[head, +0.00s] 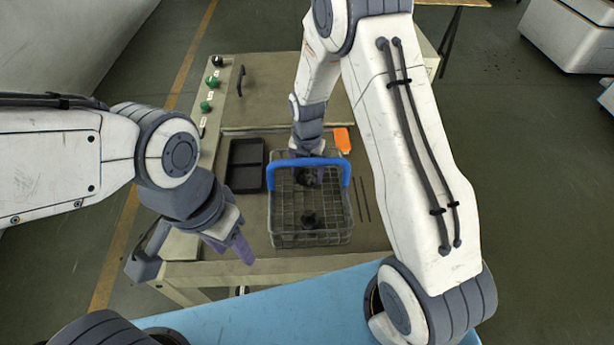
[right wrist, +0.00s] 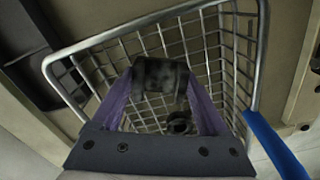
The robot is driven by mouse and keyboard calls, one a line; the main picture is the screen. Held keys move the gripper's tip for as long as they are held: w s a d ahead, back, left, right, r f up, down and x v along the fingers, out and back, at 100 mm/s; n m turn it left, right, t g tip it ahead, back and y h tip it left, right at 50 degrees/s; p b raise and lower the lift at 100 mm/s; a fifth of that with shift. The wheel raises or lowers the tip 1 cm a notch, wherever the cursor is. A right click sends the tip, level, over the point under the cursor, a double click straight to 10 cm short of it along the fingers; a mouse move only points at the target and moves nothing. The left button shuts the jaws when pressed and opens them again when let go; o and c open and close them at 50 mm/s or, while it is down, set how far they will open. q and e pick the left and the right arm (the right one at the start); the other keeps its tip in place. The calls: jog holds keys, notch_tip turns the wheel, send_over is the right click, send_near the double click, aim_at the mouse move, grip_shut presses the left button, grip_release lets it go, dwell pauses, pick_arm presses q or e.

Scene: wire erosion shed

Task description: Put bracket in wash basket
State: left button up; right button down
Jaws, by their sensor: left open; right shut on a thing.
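The wash basket (head: 279,229) is a wire basket with a blue handle on the table in the head view; its rim also shows in the right wrist view (right wrist: 138,25). My right gripper (right wrist: 160,90) is shut on a dark, blocky bracket (right wrist: 160,72), held over the basket's mesh. In the head view the bracket (head: 307,178) shows just below the blue handle, and the right fingers are mostly hidden. Whether it touches the mesh I cannot tell. My left gripper (head: 195,256) is open and empty, left of the basket near the table's front edge.
Another dark part (head: 309,218) lies in the basket, also visible in the right wrist view (right wrist: 179,122). A black tray (head: 247,183) stands left of the basket. An orange item (head: 343,140) lies behind it. Thin dark rods (head: 363,199) lie to the right.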

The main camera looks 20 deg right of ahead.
notch_tip(320, 180, down, 2)
jog(key=shift+f, duration=0.2)
jog(key=shift+f, duration=0.1)
jog(key=shift+f, duration=0.15)
grip_release()
